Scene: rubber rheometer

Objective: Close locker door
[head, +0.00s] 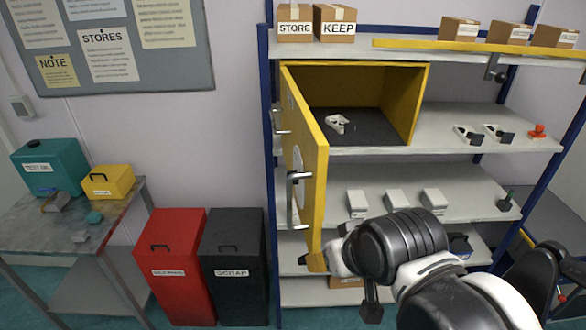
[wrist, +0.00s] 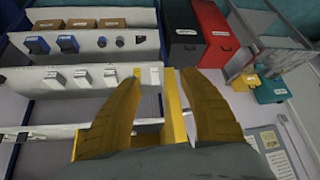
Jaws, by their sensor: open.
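The yellow locker (head: 405,100) sits on the shelf rack with its door (head: 312,170) swung wide open toward me. The door carries a metal bar handle (head: 293,200) on its left face. A small white-and-dark item (head: 337,124) lies inside the locker. My gripper (head: 317,262) is at the lower end of the door in the head view, partly hidden by my wrist. In the wrist view my gripper (wrist: 160,80) is open, with its two orange fingers apart. A yellow strip (wrist: 174,115), seemingly the door's edge, shows between them; I cannot tell whether they touch it.
Shelves below and right of the locker hold white boxes (head: 396,200) and small fixtures (head: 468,134). A red bin (head: 175,265) and a black bin (head: 235,265) stand left of the rack. A side table (head: 60,222) stands farther left.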

